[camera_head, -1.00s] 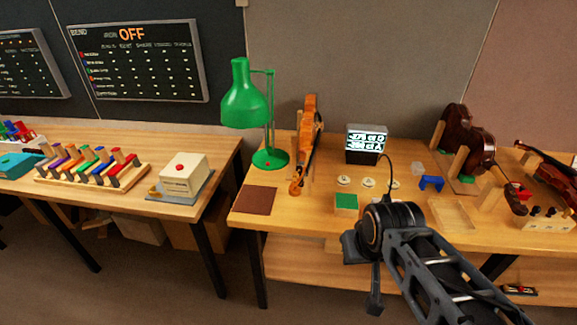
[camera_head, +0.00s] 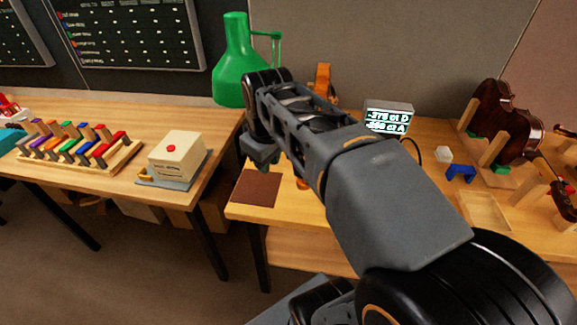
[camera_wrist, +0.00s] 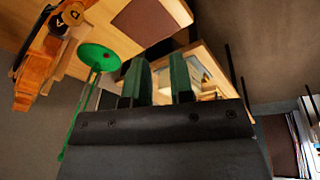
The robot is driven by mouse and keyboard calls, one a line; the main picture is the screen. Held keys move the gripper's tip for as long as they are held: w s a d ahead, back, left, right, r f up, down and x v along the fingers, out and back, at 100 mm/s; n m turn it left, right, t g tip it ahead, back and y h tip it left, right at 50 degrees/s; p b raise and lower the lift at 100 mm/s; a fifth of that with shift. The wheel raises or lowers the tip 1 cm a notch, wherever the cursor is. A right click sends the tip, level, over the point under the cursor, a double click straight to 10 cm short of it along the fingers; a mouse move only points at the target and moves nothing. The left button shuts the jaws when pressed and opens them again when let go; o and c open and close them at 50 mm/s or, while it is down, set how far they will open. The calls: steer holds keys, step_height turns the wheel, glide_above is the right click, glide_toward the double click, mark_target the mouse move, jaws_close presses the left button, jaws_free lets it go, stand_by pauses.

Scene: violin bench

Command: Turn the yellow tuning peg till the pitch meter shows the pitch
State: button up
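The violin (camera_head: 323,73) stands near the back of the bench, mostly hidden behind my arm in the head view. In the wrist view the violin (camera_wrist: 38,68) is at the upper left, with pegs (camera_wrist: 72,15) marked A and D near the top edge. I cannot pick out the yellow peg for certain. The pitch meter (camera_head: 389,106) is lit and shows two lines, seemingly cents values for D and A; the figures are hard to read. My gripper (camera_head: 260,160) hangs left of the violin by the lamp. In the wrist view its green fingers (camera_wrist: 161,80) are apart and empty.
The green lamp (camera_head: 232,70) stands close behind my gripper. A brown mat (camera_head: 255,188) lies at the bench's front left. A cream box with a red button (camera_head: 180,152) is on the left table. A blue stand (camera_head: 461,172) and a dark violin (camera_head: 505,125) are right.

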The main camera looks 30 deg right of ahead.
steer(key=w+d+r+n+g+b, duration=0.25)
steer(key=d+r+n+b, duration=0.25)
steer(key=d, duration=0.6)
steer(key=shift+n, duration=0.4)
steer(key=f+b, duration=0.1)
steer(key=f, duration=0.3)
steer(key=f+b, duration=0.1)
steer(key=f, duration=0.4)
steer(key=f+b, duration=0.1)
steer(key=f, duration=0.3)
steer(key=shift+d+f, duration=0.3)
steer(key=shift+d, duration=0.1)
jaws_close()
